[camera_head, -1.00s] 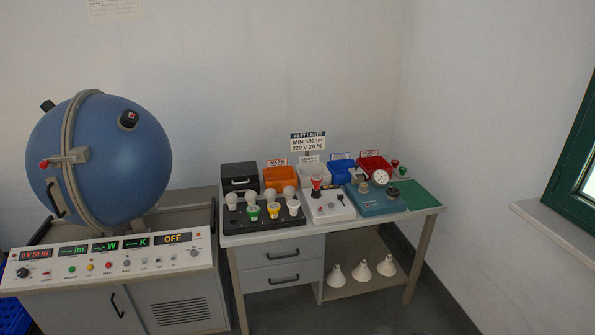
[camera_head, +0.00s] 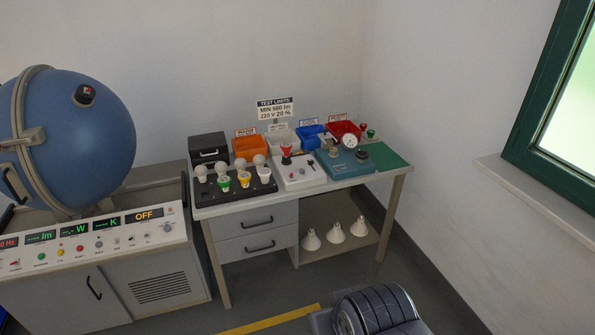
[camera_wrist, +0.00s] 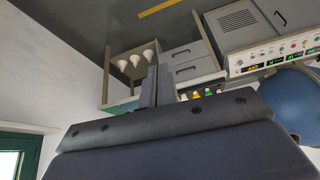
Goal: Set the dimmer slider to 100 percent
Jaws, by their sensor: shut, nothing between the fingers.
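My gripper does not show in the head view.
The bench (camera_head: 345,180) carries a black bulb rack (camera_head: 235,190), a teal gauge device (camera_head: 345,167) and coloured bins along the back. A large blue sphere (camera_head: 80,130) on a control console (camera_head: 90,245) stands left.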

